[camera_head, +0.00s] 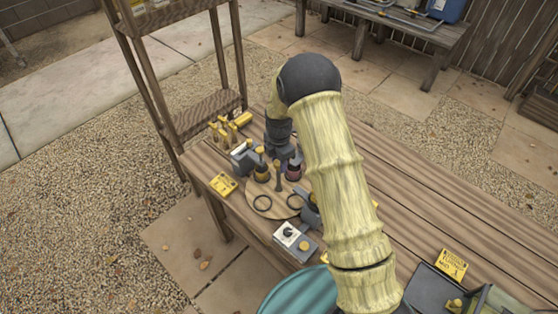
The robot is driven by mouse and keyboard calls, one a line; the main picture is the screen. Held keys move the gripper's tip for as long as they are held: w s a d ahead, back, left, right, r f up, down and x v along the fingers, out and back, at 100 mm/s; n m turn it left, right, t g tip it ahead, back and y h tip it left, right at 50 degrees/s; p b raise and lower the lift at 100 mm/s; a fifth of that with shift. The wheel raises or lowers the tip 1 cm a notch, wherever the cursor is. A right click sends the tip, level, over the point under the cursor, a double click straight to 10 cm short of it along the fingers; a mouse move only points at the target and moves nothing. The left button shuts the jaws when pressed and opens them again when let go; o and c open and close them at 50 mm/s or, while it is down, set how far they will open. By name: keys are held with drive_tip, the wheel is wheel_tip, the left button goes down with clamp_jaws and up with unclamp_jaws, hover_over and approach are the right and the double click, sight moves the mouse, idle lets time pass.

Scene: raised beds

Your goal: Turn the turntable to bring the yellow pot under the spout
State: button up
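The turntable (275,209) is a round, pale wooden disc on the bench, with dark rings on its near side and a dark upright post (278,182) near its middle. A small pot with yellow on it (261,174) stands on the disc's back left. A dark reddish pot (294,173) stands on its back right. My gripper (284,152) is dark grey and points down at the back of the disc, close above the pots. Its fingers are too small and hidden to tell if they are open or touch anything. I cannot make out the spout for sure.
A grey box with a dial (291,237) sits in front of the disc. Yellow-handled tools (230,128) lie behind left, and a yellow card (223,184) lies at left. A wooden frame (205,112) rises behind. A teal round container (300,294) is at the front. My arm hides the bench's middle.

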drive_tip(key=c, duration=0.5)
